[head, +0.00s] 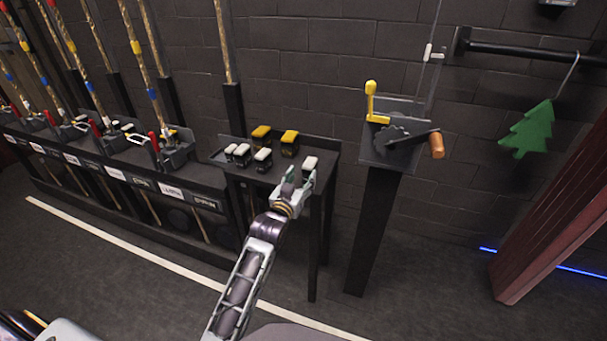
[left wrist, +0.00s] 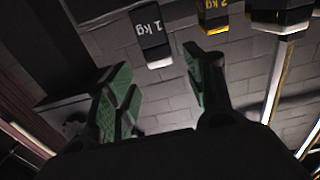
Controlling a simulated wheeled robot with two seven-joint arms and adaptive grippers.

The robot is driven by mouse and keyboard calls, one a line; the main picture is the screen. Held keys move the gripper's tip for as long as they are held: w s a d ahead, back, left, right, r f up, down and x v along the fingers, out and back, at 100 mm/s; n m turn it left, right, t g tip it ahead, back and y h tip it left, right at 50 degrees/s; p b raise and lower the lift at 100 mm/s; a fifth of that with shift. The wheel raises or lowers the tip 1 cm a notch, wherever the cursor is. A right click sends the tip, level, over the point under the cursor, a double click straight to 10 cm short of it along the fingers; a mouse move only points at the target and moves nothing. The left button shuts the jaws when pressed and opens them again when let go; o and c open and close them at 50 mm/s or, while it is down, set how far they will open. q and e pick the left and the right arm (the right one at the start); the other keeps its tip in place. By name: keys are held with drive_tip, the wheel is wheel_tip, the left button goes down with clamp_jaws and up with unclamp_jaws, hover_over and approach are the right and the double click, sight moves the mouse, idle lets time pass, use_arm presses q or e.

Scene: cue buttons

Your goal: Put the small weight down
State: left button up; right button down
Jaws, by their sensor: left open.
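My left gripper (head: 297,181) is open at the near right edge of a small black stand (head: 328,148). Its green-padded fingers are spread apart in the left wrist view (left wrist: 160,75). A small black weight with a white top (head: 310,162) is just beyond the fingertips and appears to stand on the stand. In the left wrist view this weight (left wrist: 151,34) is marked "1 kg" and appears upside down, between the fingers' lines and apart from them. My right gripper is not in view.
Several other white-topped weights (head: 263,155) and two yellow-topped weights (head: 290,138) stand on the same stand. A crank device (head: 395,130) on a post is to the right. A rack of ropes with levers (head: 170,160) is to the left. Floor in front is clear.

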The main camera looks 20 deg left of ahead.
use_arm(q)
drive_tip(key=s, duration=0.3)
drive_tip(key=shift+s, duration=0.15)
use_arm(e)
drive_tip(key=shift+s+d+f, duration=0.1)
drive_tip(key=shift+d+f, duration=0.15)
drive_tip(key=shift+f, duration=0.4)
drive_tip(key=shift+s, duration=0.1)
